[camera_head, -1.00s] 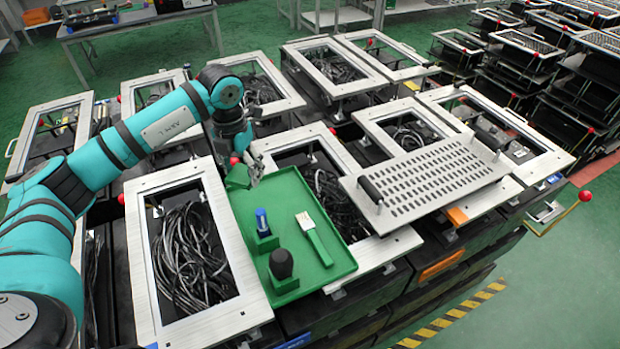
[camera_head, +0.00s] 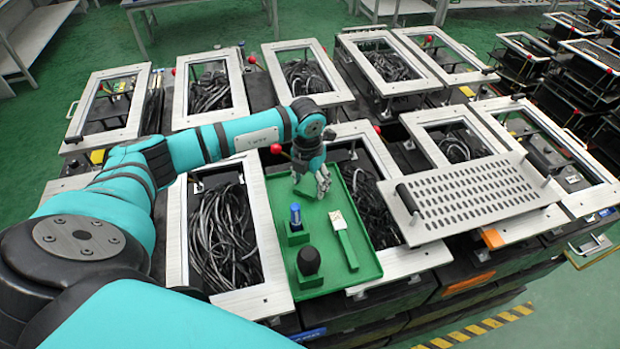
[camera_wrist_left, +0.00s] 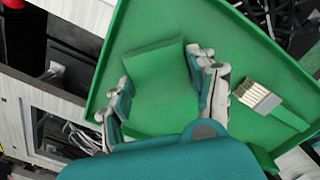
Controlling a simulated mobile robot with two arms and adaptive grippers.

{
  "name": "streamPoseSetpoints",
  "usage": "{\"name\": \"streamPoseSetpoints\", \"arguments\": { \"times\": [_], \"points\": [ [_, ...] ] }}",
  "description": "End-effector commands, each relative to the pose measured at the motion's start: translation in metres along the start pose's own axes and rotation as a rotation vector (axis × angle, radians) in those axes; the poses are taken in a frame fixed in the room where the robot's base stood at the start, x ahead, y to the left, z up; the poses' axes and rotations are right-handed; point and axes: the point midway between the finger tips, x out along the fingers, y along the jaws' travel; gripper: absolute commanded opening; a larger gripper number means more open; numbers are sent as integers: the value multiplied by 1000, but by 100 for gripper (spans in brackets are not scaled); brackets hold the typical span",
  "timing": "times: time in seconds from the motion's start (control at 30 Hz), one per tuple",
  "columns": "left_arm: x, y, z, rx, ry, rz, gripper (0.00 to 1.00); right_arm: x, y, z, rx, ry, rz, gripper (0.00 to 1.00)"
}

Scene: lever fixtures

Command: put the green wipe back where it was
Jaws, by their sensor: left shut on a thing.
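My left gripper (camera_head: 312,186) is over the far end of the green tray (camera_head: 358,262) in the head view. In the left wrist view, its two fingers (camera_wrist_left: 160,86) are shut on the green wipe (camera_wrist_left: 155,72), a flat green piece between them. The wipe is over the tray floor; I cannot tell whether it touches it. In the head view the wipe is mostly lost behind the gripper and against the same green. My right gripper is not in view.
On the tray are a brush with a green handle (camera_head: 347,248), a blue item in a green holder (camera_head: 296,217) and a dark rounded knob (camera_head: 308,261). A perforated metal plate (camera_head: 470,198) lies to the right. Open frames with black cables surround the tray.

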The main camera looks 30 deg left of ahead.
Motion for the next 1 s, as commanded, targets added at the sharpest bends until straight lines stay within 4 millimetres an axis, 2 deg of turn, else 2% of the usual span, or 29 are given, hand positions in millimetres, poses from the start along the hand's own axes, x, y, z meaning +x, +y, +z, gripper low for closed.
{"name": "streamPoseSetpoints", "arguments": {
  "times": [0.37, 0.4, 0.57, 0.83, 0.93, 1.0],
  "points": [
    [7, 0, 0, 0, 0, 1, 29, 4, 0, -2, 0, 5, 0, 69],
    [7, 0, 0, 0, 0, 1, 60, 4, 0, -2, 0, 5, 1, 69],
    [5, 0, 0, 0, 0, 1, 81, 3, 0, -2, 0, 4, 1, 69],
    [5, 0, 0, 0, 0, 1, 82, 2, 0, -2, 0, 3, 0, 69],
    [-1, 0, 0, 0, -1, 1, 82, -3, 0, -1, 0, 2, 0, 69],
    [-6, 0, 1, 1, -4, 0, 82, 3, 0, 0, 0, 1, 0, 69]
  ]
}}
